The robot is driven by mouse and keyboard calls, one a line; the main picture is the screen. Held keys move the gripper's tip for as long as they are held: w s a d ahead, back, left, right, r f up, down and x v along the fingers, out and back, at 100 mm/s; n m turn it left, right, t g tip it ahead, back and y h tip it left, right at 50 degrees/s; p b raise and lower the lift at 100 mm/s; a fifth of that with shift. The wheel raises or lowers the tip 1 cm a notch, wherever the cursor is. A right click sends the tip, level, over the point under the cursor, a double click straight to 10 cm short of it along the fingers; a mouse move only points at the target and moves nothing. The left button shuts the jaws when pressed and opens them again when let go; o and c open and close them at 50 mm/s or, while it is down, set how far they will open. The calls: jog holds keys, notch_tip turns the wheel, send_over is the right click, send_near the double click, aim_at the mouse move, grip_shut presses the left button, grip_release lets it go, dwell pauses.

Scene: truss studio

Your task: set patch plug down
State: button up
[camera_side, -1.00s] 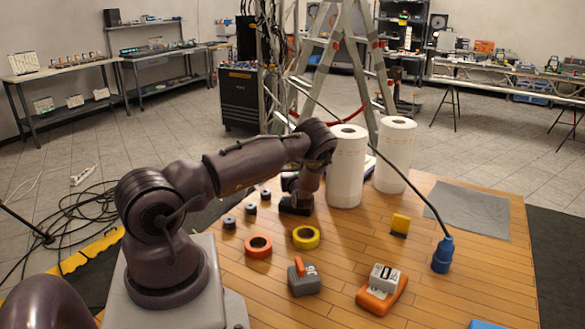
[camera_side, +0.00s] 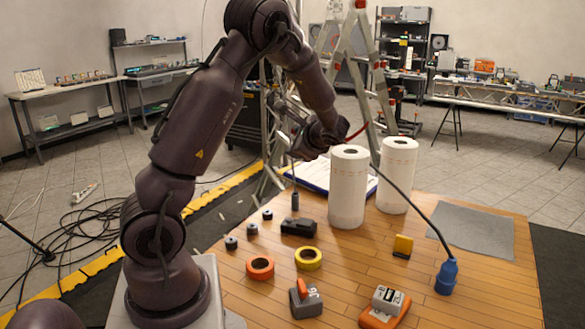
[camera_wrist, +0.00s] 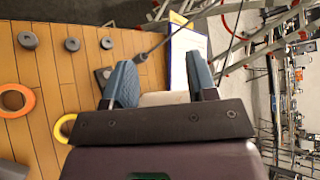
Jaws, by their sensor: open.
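A small dark plug (camera_side: 295,201) stands on the wooden table behind a black block (camera_side: 298,227), with a thin cable rising from it; I take it for the patch plug. In the wrist view the plug (camera_wrist: 140,57) shows just beyond the left finger, its cable running to the upper right. My gripper (camera_side: 325,138) is raised above the table near the paper rolls, clear of the plug. In the wrist view its two blue-grey fingers (camera_wrist: 160,78) are apart, with nothing held between them. The black block (camera_wrist: 103,74) is partly hidden by the left finger there.
Two tall paper rolls (camera_side: 348,190) (camera_side: 397,175) stand close to my gripper. A white sheet (camera_side: 325,175) lies behind. Orange tape (camera_side: 260,268), yellow tape (camera_side: 308,258) and several small items occupy the front. A blue connector (camera_side: 446,277) trails a thick cable. A ladder (camera_side: 350,60) stands behind.

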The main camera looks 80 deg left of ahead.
jog(key=s+d+r+n+t+h, duration=0.1)
jog(key=s+d+r+t+h, duration=0.1)
jog(key=d, duration=0.9)
jog(key=s+d+r+n+t+h, duration=0.2)
jog(key=s+d+r+t+h, duration=0.1)
jog(key=d, duration=0.8)
jog(key=s+d+r+n+t+h, duration=0.2)
jog(key=s+d+h, duration=0.3)
jog(key=d, duration=0.6)
jog(key=shift+s+d+r+t+h, duration=0.15)
jog(key=shift+d+r+t+h, duration=0.15)
jog(key=shift+r+t+h, duration=0.7)
jog(key=shift+g, duration=0.3)
